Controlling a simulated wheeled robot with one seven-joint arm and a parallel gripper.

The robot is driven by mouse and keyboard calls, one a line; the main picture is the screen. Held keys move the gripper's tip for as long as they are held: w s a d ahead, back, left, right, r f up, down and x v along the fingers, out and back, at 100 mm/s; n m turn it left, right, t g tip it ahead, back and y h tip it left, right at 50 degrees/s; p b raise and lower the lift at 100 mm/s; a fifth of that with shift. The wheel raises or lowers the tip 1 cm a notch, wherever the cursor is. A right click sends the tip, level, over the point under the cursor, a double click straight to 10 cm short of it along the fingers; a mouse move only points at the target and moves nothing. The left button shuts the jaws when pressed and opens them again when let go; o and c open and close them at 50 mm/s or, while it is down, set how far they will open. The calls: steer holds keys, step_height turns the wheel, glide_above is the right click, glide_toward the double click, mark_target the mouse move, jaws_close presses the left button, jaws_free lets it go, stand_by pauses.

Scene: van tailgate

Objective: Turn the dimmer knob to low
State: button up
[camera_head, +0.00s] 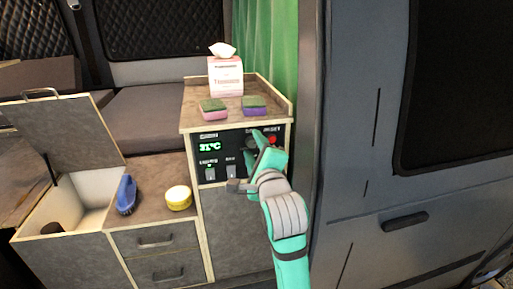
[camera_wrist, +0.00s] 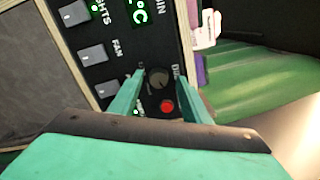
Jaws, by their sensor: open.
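The dimmer knob (camera_wrist: 159,78) is a small round dark knob on the black control panel (camera_wrist: 115,62). In the wrist view it sits between the two green fingertips of my gripper (camera_wrist: 161,73), which is open, with a gap on each side. I cannot tell how far the fingertips are from the panel face, and the knob's setting is too small to read. In the head view my gripper (camera_head: 258,137) is in front of the right part of the panel (camera_head: 222,156) and largely hides the knob.
A red reset button (camera_wrist: 167,106) is close to the knob, within the finger span. Rocker switches for lights (camera_wrist: 75,14) and fan (camera_wrist: 86,53) are on the panel. A tissue box (camera_head: 225,77) and sponges (camera_head: 213,112) stand on the cabinet top.

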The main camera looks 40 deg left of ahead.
steer(key=c, duration=1)
steer(key=shift+c, duration=0.2)
steer(key=shift+r+n, duration=0.1)
steer(key=shift+n, duration=0.2)
